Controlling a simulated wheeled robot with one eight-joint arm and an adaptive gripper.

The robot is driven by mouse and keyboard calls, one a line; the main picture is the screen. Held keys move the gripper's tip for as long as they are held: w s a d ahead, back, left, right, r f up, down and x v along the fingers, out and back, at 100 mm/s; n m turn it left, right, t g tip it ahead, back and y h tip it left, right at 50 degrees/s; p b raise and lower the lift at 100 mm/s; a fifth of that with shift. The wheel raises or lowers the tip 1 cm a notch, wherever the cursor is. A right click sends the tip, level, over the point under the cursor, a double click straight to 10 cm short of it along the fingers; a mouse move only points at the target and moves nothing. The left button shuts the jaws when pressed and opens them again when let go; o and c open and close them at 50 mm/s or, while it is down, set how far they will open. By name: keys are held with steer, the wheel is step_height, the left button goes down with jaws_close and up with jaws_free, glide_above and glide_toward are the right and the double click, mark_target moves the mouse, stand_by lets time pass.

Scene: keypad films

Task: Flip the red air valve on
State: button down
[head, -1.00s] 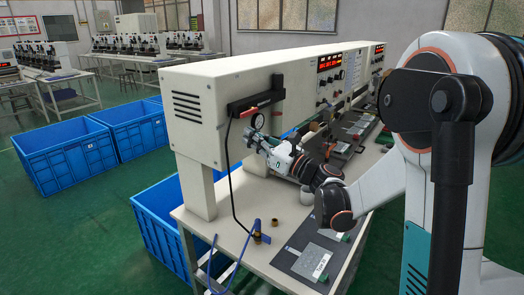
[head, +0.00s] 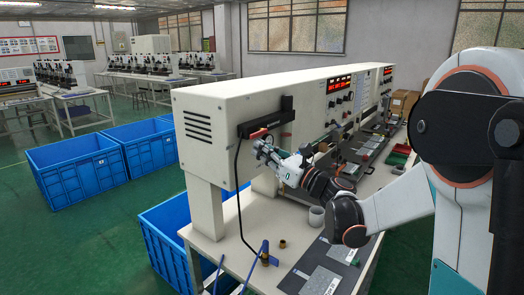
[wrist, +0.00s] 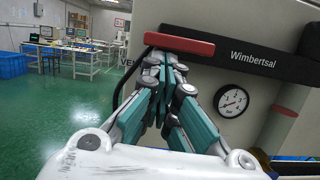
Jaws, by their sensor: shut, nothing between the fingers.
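The red air valve handle (head: 258,134) is a short red lever on the black mount (head: 266,118) at the near end of the cream machine. In the wrist view the red handle (wrist: 180,43) lies nearly level, just above and across my fingertips. My gripper (head: 261,150) is shut and empty, right below the handle in the head view; it also shows in the wrist view (wrist: 165,62). The fingertips are very close to the handle's underside; I cannot tell whether they touch.
A black hose (head: 238,200) hangs from the valve to the bench (head: 225,254). A round gauge (wrist: 231,101) is right of my gripper in the wrist view. Blue crates (head: 72,172) stand on the floor at left.

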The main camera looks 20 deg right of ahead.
mark_target(254, 135)
steer(key=shift+s+a+r+m, duration=0.1)
steer(key=shift+a+r+m, duration=0.15)
steer(key=shift+m, duration=0.45)
steer(key=shift+s+a+r+m+t+h+p, duration=0.15)
steer(key=shift+r+m+h+p, duration=0.3)
steer(key=shift+m, duration=0.45)
steer(key=shift+s+a+r+m+t+h+p, duration=0.1)
steer(key=shift+r+m+t+h+p, duration=0.3)
steer(key=shift+m, duration=0.5)
step_height(254, 135, up, 2)
steer(key=m+p, duration=0.1)
steer(key=m, duration=0.1)
steer(key=m+h+p, duration=0.1)
steer(key=m, duration=0.2)
steer(key=shift+s+a+h, duration=0.1)
steer(key=shift+a+h, duration=0.05)
steer(key=shift+h, duration=0.1)
steer(key=r+m+p, duration=0.1)
steer(key=r, duration=0.1)
steer(key=r+m+p, duration=0.1)
steer(key=shift+w+d+m+h+p, duration=0.3)
steer(key=shift+d+p, duration=0.05)
steer(key=shift+d, duration=0.05)
